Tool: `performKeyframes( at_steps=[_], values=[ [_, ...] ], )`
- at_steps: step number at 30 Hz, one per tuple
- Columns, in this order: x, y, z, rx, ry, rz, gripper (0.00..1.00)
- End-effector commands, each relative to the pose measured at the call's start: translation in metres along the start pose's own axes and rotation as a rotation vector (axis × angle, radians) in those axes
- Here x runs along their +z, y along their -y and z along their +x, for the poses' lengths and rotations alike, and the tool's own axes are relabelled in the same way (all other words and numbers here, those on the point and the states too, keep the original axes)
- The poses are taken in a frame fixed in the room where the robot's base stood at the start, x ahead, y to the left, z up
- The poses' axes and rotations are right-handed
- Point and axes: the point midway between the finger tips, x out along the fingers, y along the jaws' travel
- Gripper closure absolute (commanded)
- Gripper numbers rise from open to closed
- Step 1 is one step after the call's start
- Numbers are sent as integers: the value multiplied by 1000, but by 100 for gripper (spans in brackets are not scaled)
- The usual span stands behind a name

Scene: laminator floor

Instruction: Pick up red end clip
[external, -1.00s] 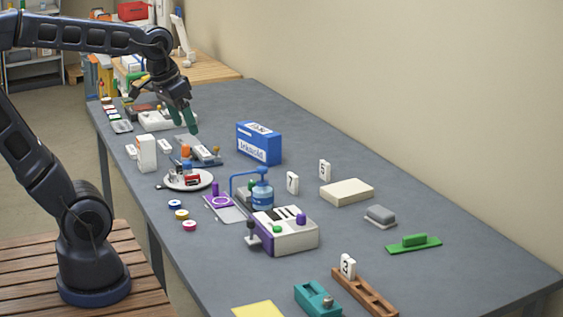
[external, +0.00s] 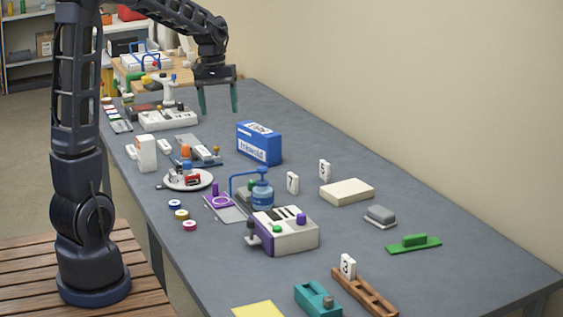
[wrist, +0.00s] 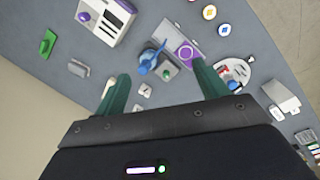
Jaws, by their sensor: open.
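A white plate (external: 207,185) near the left edge of the table carries several small items. Among them is a small red piece (external: 192,180), which may be the red end clip; its shape is too small to tell. The plate also shows in the wrist view (wrist: 247,73), right of the fingers, with a red piece (wrist: 228,80) on it. My gripper (external: 219,111) is high above the far part of the table, beyond the plate. Its green fingers are apart and nothing shows between them. They also show in the wrist view (wrist: 158,88).
A blue box (external: 258,144) stands right of the plate. A white box (external: 147,152) and a grey device (external: 205,152) are close behind the plate.

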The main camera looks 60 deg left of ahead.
Motion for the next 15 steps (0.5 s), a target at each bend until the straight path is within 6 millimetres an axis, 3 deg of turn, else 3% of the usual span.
performKeyframes(
  at_steps=[3,8,15],
  values=[
    [-40,20,16,0,39,-98,27],
    [-87,50,37,4,88,-224,27],
    [-152,106,77,13,162,-410,27]
  ],
)
